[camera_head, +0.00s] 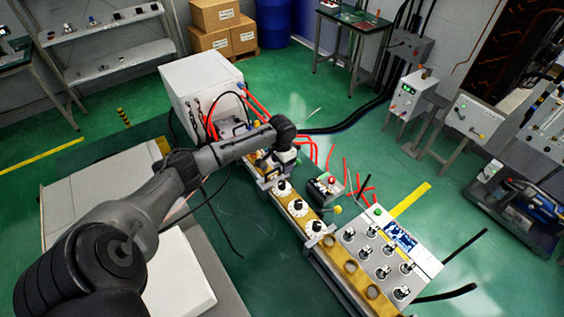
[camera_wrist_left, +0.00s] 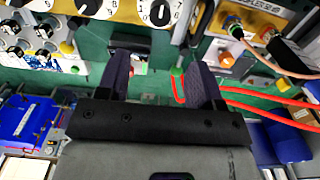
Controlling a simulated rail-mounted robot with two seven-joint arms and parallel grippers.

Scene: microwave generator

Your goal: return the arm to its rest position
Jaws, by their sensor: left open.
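My left arm reaches in from the lower left of the head view. Its left gripper (camera_head: 272,170) is over the far end of a long bench with a brass-coloured strip (camera_head: 331,244). In the left wrist view the two dark fingers of the left gripper (camera_wrist_left: 162,82) stand apart, and I see nothing held between them. White dials (camera_head: 298,208) sit on the strip close to the gripper; they also show at the top of the wrist view (camera_wrist_left: 158,12). Whether the fingers touch anything on the bench I cannot tell. My right gripper is not in view.
A white cabinet (camera_head: 200,85) with red and black cables stands behind the arm. A small box with a red button (camera_head: 326,187) and a grey panel of knobs (camera_head: 378,262) lie to the right. Black cables cross the green floor (camera_head: 290,85).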

